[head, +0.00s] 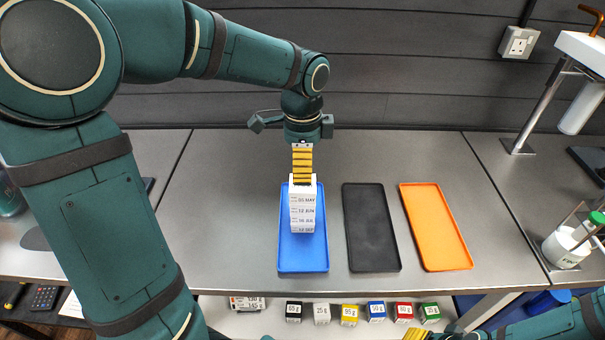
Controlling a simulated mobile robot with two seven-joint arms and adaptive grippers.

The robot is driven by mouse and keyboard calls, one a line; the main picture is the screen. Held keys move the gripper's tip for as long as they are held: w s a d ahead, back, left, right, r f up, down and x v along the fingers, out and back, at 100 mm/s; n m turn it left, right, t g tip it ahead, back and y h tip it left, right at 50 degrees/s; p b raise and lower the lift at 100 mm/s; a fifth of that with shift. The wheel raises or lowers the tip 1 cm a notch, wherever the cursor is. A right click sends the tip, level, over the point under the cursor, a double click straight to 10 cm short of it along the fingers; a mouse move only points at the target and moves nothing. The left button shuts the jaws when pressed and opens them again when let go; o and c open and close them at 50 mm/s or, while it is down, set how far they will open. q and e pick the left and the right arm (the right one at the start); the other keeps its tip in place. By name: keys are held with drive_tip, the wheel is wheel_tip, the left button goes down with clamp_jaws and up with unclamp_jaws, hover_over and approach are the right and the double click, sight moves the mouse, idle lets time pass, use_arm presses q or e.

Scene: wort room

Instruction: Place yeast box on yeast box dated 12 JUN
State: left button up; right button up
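Several white yeast boxes form a stack on the blue tray (287,258). From top to bottom the labels appear to read 05 MAY (307,199), 12 JUN (307,211), 16 JUL (308,220) and one ending in a blurred month (308,230). The top box appears to rest on the 12 JUN box; a small gap cannot be ruled out. My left gripper (302,179) points down with its yellow finger at the top box's upper face. Its other finger is hidden, so its grip is unclear. My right gripper (415,334) is partly cut off at the bottom edge.
A black tray (371,230) and an orange tray (436,230) lie empty to the right. A white jar with a green-topped item (566,248) and a metal stand (538,110) are at right. The counter behind the trays is clear.

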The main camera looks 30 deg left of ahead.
use_arm(q)
drive_tip(key=shift+r+p, duration=0.3)
drive_tip(key=shift+r, duration=2)
